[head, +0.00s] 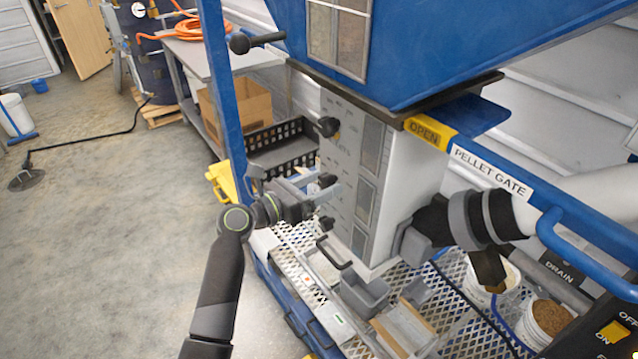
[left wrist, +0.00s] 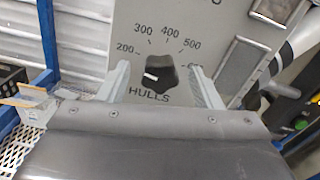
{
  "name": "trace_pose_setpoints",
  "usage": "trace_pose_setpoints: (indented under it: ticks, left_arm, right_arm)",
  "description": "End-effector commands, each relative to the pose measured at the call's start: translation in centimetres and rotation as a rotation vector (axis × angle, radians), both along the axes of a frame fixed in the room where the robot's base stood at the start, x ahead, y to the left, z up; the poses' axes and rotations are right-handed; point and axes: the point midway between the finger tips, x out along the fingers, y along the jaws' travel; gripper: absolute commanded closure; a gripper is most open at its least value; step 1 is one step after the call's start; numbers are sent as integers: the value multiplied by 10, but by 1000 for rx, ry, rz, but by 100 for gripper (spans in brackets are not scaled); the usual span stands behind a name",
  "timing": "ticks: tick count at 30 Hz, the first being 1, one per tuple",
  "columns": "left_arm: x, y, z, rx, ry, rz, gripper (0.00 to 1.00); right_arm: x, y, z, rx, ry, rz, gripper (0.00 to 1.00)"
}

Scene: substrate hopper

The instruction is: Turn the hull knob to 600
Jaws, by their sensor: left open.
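The hull knob (left wrist: 161,74) is a black knob above the word HULLS on a pale panel (left wrist: 205,20). Its white pointer mark faces left, below the 200 label. In the head view the knob (head: 327,180) is partly hidden between the fingers.
Other black knobs sit above (head: 328,127) and below (head: 326,223) on the same column. A blue frame post (head: 226,100) stands left of the gripper. A black crate (head: 283,148) is behind, and a mesh platform (head: 460,325) with small bins lies below. Open floor is at left.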

Motion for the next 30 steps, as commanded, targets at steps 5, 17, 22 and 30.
trace_pose_setpoints:
  ticks: [5,17,22,30]
  left_arm:
    - [0,0,0,0,0,0,45]
    - [0,0,0,1,-2,0,85]
    - [0,1,0,15,-20,0,85]
    - [0,1,0,95,-131,1,85]
  right_arm:
    - [0,0,0,0,0,0,64]
    - [0,0,0,0,0,0,64]
    - [0,0,0,0,1,0,64]
    - [-1,0,-2,0,1,0,64]
